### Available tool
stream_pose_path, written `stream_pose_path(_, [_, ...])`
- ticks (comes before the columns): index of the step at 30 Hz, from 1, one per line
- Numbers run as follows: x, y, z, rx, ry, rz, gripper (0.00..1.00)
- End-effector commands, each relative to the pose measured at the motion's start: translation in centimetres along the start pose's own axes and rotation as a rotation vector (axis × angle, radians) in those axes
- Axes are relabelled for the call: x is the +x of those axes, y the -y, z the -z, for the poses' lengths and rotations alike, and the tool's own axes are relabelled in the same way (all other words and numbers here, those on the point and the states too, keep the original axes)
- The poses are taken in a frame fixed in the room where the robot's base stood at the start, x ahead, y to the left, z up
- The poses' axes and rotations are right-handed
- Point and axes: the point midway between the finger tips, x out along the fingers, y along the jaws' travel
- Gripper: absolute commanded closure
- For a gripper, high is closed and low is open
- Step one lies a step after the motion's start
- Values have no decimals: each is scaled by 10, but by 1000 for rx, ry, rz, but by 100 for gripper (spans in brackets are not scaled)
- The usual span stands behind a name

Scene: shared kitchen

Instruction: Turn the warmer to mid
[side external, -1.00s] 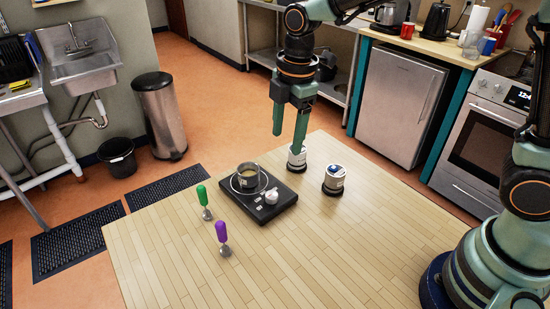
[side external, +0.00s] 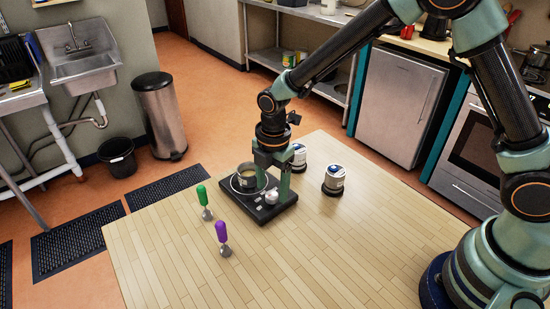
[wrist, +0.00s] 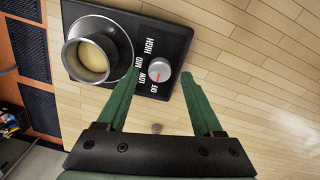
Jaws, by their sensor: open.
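The warmer (side external: 235,197) is a flat black unit on the wooden table, with a metal pot (side external: 246,177) of pale brown contents on its round plate. In the wrist view its silver knob (wrist: 160,70) has a red mark pointing toward OFF. The labels OFF, LOW, MID and HIGH curve around the knob's left side. My gripper (side external: 272,188) points down over the knob end of the warmer. In the wrist view my gripper (wrist: 160,74) is open, one green finger on each side of the knob, with gaps visible. I cannot tell whether the fingertips reach the knob's height.
The table's front and right are clear.

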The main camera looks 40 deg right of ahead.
Motion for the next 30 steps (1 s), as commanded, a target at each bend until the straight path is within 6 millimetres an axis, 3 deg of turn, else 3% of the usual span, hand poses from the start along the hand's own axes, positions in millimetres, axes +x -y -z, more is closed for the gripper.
stream_pose_path(6, [15,0,0,0,0,-1,32])
stream_pose_path(14, [16,0,0,1,0,-2,32])
stream_pose_path(15, [16,0,0,1,0,-2,40])
stream_pose_path(20, [15,0,0,0,0,-2,100])
stream_pose_path(30, [15,0,0,32,0,-1,100])
